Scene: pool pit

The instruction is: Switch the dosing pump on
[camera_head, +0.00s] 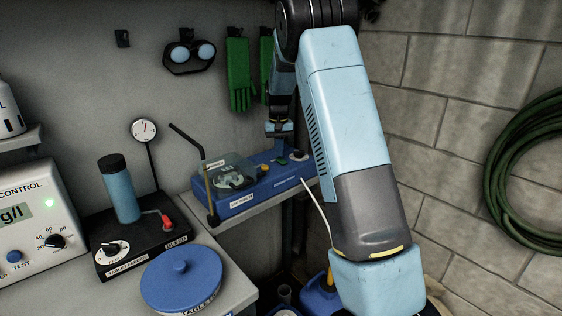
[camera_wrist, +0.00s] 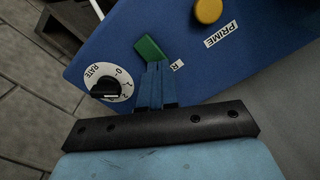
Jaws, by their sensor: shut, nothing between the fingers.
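The dosing pump (camera_head: 240,201) is a blue box on a shelf, with a clear-covered pump head at its left. A green switch (camera_head: 281,161) is on its right part. The switch shows in the wrist view (camera_wrist: 149,47) just beyond my fingertips, beside a partly hidden label. My gripper (camera_head: 279,132) is above the pump's right part. In the wrist view my blue fingers (camera_wrist: 156,70) are shut together and empty, their tips overlapping the switch's near end in the picture. I cannot tell whether they touch it.
A black RATE knob (camera_wrist: 105,89) on a white dial is left of my fingers. A yellow PRIME button (camera_wrist: 208,11) is beyond them. A bent black rod (camera_head: 187,141) stands by the pump. Green gloves (camera_head: 238,76) hang on the wall behind.

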